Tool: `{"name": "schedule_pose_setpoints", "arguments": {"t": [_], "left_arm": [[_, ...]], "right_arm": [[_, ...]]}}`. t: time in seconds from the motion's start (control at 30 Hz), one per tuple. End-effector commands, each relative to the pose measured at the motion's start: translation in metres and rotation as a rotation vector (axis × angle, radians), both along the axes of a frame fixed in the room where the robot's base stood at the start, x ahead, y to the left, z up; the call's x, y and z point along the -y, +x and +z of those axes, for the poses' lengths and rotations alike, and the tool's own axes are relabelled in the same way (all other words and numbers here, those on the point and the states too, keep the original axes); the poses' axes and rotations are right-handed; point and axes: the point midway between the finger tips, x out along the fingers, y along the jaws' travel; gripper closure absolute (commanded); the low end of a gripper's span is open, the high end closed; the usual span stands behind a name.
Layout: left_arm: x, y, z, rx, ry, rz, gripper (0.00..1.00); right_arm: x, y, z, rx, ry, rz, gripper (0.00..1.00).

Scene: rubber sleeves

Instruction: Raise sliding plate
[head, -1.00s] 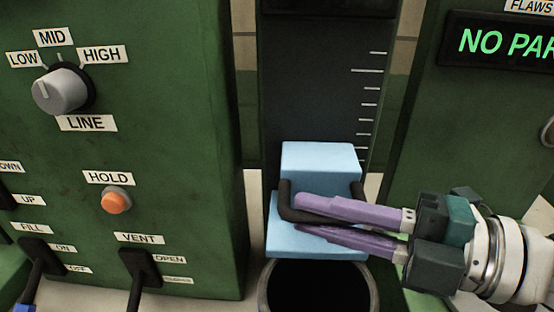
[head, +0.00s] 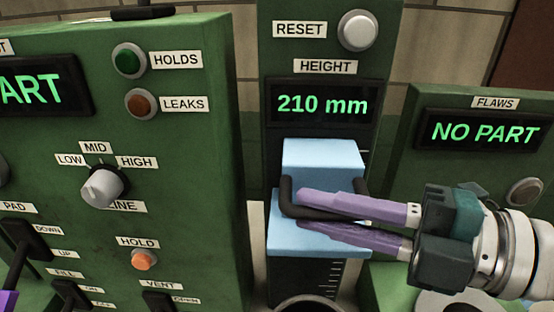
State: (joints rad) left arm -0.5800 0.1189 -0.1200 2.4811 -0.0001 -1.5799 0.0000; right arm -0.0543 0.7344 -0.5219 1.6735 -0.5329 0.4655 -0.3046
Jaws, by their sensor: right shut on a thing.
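The light blue sliding plate (head: 322,156) sits on a dark upright column with white scale marks (head: 335,280). A black handle (head: 287,198) sticks out from its front. My right gripper (head: 305,203) comes in from the right, its purple fingers shut on the handle, one above and one below the bar. The height display (head: 322,104) above the plate reads 210 mm. My left gripper is not clearly in view; only a small purple patch shows at the lower left edge.
A green panel (head: 190,200) with a grey knob (head: 103,187), buttons and levers stands at the left. A green box with a "NO PART" display (head: 484,132) stands at the right. A white reset button (head: 358,31) is above. A round dark opening's rim (head: 310,303) lies below.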

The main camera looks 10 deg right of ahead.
Motion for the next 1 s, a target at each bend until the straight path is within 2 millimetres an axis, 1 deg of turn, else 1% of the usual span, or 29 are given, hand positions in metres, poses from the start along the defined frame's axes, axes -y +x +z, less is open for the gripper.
{"name": "schedule_pose_setpoints", "arguments": {"t": [0.03, 0.23, 0.27, 0.5, 0.53, 0.83, 1.0], "left_arm": [[0.000, 0.000, 0.001, 0.000, 0.000, 0.000, 0.50], [0.000, 0.000, -0.001, -0.001, 0.000, 0.000, 0.50], [0.000, 0.000, -0.001, -0.001, 0.000, 0.000, 0.50], [0.000, 0.000, -0.001, -0.001, 0.000, 0.000, 0.50], [0.000, 0.000, -0.001, -0.001, 0.000, 0.000, 0.50], [0.000, 0.000, -0.003, -0.001, 0.000, 0.000, 0.50], [0.000, 0.000, -0.014, -0.001, 0.000, -0.001, 0.50]], "right_arm": [[-0.002, 0.000, 0.007, 0.013, 0.008, 0.008, 1.00], [-0.002, 0.001, 0.007, 0.018, 0.012, 0.012, 1.00], [-0.002, 0.001, 0.008, 0.020, 0.012, 0.012, 0.81], [-0.002, 0.001, 0.007, 0.016, 0.010, 0.009, 0.54], [-0.002, 0.001, 0.006, 0.015, 0.011, 0.009, 0.53], [0.002, -0.002, 0.003, 0.011, 0.007, 0.006, 0.53], [0.019, -0.016, 0.001, 0.009, 0.004, 0.008, 0.53]]}}
